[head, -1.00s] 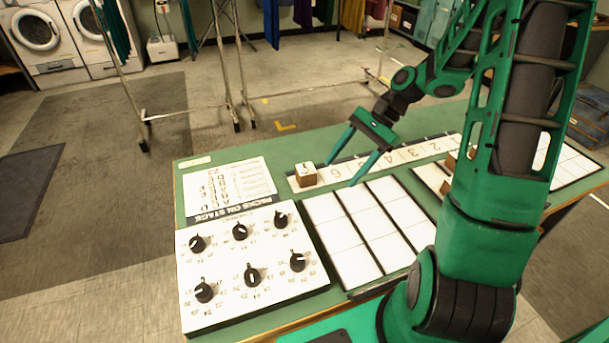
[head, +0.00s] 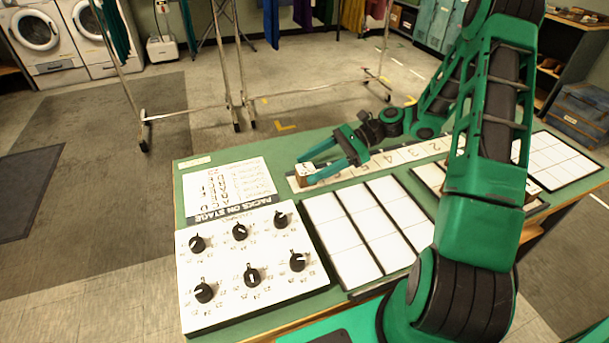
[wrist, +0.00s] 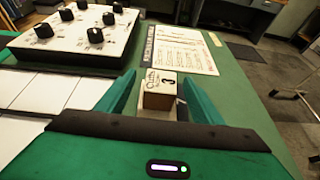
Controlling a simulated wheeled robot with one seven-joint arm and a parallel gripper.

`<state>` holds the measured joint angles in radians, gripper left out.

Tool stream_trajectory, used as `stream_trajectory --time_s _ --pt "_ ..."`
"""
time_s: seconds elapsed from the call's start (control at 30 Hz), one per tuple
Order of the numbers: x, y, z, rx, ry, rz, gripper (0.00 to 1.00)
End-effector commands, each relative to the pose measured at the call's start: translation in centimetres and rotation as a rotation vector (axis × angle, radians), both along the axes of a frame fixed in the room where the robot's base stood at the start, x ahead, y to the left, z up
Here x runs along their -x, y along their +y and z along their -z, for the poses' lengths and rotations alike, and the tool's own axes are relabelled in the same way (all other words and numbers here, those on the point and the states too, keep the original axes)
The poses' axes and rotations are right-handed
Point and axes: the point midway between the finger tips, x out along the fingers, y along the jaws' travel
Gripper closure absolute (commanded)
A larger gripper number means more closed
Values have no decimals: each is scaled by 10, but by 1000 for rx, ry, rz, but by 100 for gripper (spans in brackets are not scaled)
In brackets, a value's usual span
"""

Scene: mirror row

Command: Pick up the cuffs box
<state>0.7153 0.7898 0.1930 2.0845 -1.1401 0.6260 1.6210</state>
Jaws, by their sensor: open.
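The cuffs box (head: 303,172) is a small brown block with a white top label. It sits upright at the left end of the numbered strip on the green table. In the wrist view the cuffs box (wrist: 160,92) shows dark script and a numeral on its label. My gripper (head: 305,171) is open and low over the strip, with one finger on each side of the box. In the wrist view a gap shows beside the right finger; I cannot tell whether the left finger touches. The box's lower part is partly hidden by the fingers in the head view.
A white panel with several black knobs (head: 250,262) stands at the table's front left. A printed sheet (head: 228,188) lies behind it. White gridded trays (head: 345,240) lie in front of the numbered strip (head: 405,154). More brown blocks show partly behind my arm.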

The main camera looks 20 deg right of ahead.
Motion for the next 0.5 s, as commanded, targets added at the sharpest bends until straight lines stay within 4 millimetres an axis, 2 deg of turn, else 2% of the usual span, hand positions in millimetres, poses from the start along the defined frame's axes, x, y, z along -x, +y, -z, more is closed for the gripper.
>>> stream_trajectory --time_s 0.23,0.5 --pt "-1 15 7 0 1 -2 39" --pt "-4 48 22 0 1 -3 39"
